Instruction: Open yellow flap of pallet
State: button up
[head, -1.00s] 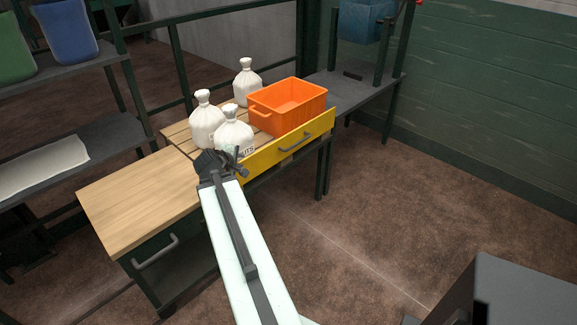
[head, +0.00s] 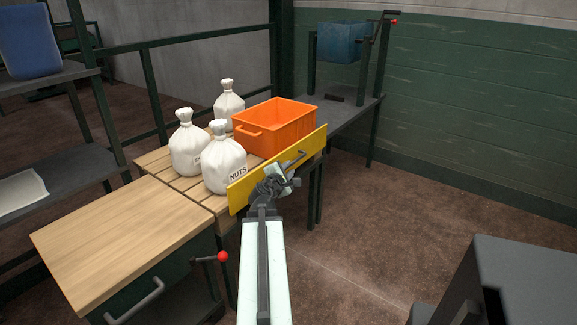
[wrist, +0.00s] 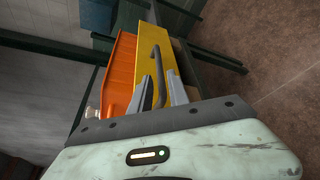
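The yellow flap (head: 246,187) stands upright along the front edge of the slatted wooden pallet (head: 163,163). It also shows in the wrist view (wrist: 181,66). A dark bar handle (head: 292,159) is on its outer face; in the wrist view the handle (wrist: 158,66) runs between my two fingers. My gripper (head: 284,171) is in front of the flap at the handle. In the wrist view its fingers (wrist: 161,90) are apart, one on each side of the handle. I cannot tell whether they touch it. My arm hides part of the flap's lower edge.
An orange crate (head: 272,127) and white tied bags (head: 223,165) stand on the pallet behind the flap. A wooden-topped cabinet (head: 120,235) is at left, near a red-knobbed lever (head: 222,257). A blue bin (head: 341,43) is at the back.

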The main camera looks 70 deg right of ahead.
aim_at(291, 164)
jog(key=x, duration=0.3)
jog(key=b+x, duration=0.1)
jog(key=x, duration=0.3)
jog(key=shift+w+f, duration=0.1)
jog(key=shift+w, duration=0.1)
grip_shut()
dwell(1.0)
